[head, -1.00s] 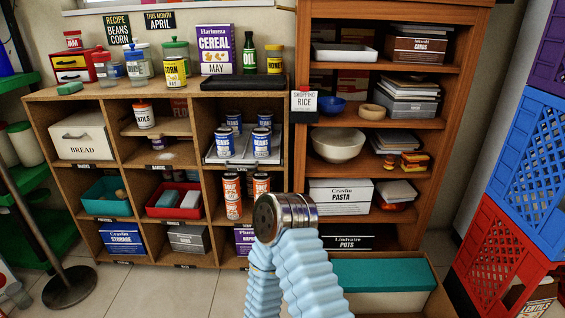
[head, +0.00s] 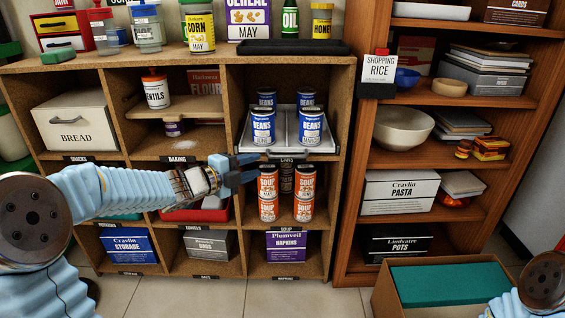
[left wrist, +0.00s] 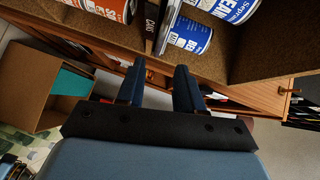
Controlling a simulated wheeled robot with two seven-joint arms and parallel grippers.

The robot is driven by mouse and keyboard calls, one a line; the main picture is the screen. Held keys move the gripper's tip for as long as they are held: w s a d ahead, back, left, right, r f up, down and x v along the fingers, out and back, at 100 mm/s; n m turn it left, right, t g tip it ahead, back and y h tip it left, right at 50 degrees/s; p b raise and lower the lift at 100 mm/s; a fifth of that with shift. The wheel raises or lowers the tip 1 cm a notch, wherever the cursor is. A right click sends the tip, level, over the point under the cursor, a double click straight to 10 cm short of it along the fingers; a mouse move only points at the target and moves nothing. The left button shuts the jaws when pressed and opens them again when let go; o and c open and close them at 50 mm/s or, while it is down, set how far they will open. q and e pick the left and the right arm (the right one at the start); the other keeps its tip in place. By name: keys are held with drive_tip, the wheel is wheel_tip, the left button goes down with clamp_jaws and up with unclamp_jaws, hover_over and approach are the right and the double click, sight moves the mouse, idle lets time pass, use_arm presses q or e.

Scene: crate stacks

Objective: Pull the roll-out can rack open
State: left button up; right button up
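The roll-out can rack (head: 287,137) is a light grey tray in the upper right cubby of the cork shelf unit. Several blue and white bean cans (head: 263,128) stand upright on it. A thin curved handle (head: 290,153) shows at its front edge. My left gripper (head: 252,169) is open, its dark blue fingers apart and empty, in front of the shelf just below and left of the handle. In the left wrist view, the gap between the fingers (left wrist: 160,85) is empty, with a bean can (left wrist: 188,30) beyond. My right gripper is out of view.
Orange and white soup cans (head: 268,192) stand in the cubby below the rack, close to the left fingers. A wooden bookcase (head: 355,200) stands to the right. A cardboard box with a green top (head: 445,287) sits on the floor at lower right.

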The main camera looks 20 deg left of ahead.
sight(281, 157)
use_arm(q)
drive_tip(key=x, duration=1.1)
drive_tip(key=shift+w+d+f, duration=0.1)
drive_tip(key=shift+w+d, duration=0.05)
drive_tip(key=shift+w, duration=0.1)
clamp_jaws()
